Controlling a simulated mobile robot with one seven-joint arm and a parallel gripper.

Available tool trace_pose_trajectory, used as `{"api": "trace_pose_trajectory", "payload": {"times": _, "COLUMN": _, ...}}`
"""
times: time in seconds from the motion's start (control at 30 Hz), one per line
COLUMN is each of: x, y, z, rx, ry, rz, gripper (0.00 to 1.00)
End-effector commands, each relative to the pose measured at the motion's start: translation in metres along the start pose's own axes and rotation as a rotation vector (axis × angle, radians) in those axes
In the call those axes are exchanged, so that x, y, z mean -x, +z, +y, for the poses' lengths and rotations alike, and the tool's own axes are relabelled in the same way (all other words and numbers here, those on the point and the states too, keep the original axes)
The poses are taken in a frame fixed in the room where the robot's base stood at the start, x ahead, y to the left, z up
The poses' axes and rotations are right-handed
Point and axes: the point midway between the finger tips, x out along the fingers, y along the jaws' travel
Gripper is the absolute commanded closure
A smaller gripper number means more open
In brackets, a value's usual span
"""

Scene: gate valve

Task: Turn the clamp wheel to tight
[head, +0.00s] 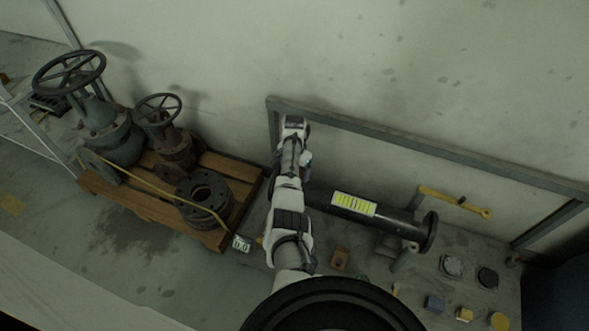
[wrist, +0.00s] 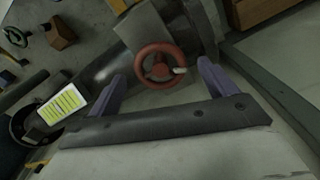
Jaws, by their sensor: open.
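In the wrist view a small red clamp wheel (wrist: 158,65) with a pale knob on its right side faces the camera. My gripper (wrist: 162,74) is open, with its purple fingers to the left and right of the wheel in the picture. Gaps show between the fingers and the rim; I cannot tell how far the wheel lies beyond the fingertips. In the head view my arm reaches toward the wall, and I cannot make out the wheel there. No tight mark is readable.
A dark flanged pipe (head: 385,218) with a yellow-marked label (head: 353,204) lies right of my arm. A grey rail frame (head: 430,145) stands behind it. Left is a wooden pallet (head: 140,208) with old valves. A yellow wrench (head: 455,201) and small blocks lie at right.

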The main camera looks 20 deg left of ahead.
Motion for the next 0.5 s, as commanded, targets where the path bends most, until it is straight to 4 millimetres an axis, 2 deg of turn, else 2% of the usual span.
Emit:
{"api": "trace_pose_trajectory", "payload": {"times": 0.3, "x": 0.070, "y": -0.001, "z": -0.001, "rx": 0.000, "ry": -0.003, "rz": 0.005, "gripper": 0.16}}
{"api": "trace_pose_trajectory", "payload": {"times": 0.5, "x": 0.109, "y": 0.000, "z": -0.001, "rx": 0.001, "ry": -0.003, "rz": 0.004, "gripper": 0.16}}
